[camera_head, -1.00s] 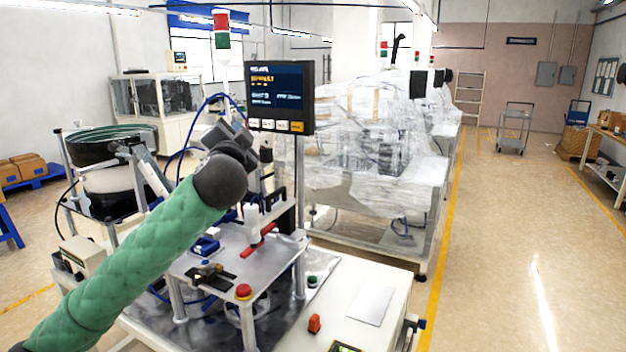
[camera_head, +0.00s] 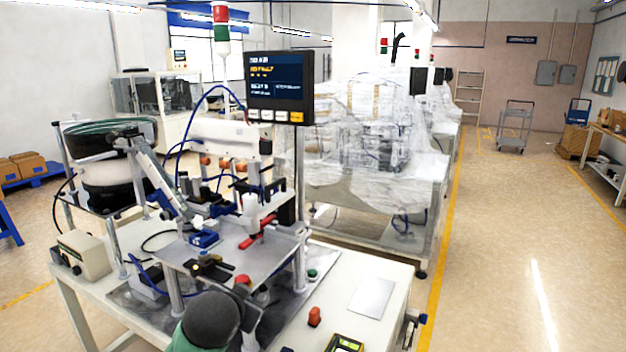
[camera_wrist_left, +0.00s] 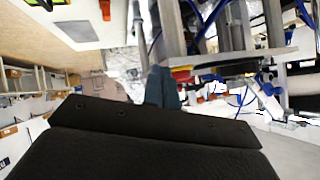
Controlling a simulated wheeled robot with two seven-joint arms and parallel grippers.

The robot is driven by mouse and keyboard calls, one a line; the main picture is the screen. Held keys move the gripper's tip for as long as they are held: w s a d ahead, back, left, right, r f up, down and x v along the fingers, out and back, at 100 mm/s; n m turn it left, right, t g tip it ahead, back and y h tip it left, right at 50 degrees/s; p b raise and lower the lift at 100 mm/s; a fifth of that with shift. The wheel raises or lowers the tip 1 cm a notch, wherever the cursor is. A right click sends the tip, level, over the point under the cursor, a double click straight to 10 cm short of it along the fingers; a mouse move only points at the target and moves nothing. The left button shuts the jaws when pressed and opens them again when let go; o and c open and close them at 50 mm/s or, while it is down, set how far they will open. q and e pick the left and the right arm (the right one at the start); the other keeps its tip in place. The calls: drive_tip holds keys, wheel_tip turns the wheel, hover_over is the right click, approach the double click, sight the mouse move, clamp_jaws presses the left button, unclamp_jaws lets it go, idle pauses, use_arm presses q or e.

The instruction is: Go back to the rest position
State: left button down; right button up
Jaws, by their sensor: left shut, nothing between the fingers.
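My left gripper shows in the left wrist view (camera_wrist_left: 162,88), with its fingers together and nothing between them. In the head view my left arm's dark rounded joint and green padded sleeve are low in the picture, in front of the bowl feeder station. The gripper's fingers cannot be made out there. The station's metal plate (camera_head: 226,262) carries small fixtures, a red part (camera_head: 257,236) and a blue block (camera_head: 204,239). My right gripper is not in view.
A screen (camera_head: 279,88) stands above the station. A black bowl feeder (camera_head: 108,140) is at left. Open floor (camera_head: 520,230) lies to the right.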

use_arm(q)
drive_tip(key=s+d+f+n+g+h+b, duration=0.1)
drive_tip(key=s+f+g, duration=0.8)
drive_tip(key=s+f, duration=2.6)
wheel_tip(320, 180, down, 2)
drive_tip(key=n+b, duration=0.2)
drive_tip(key=shift+b, duration=0.3)
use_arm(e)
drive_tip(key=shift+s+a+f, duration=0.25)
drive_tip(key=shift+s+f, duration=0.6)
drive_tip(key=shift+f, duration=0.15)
use_arm(q)
drive_tip(key=shift+s+f+n, duration=0.1)
drive_tip(key=shift+n, duration=0.2)
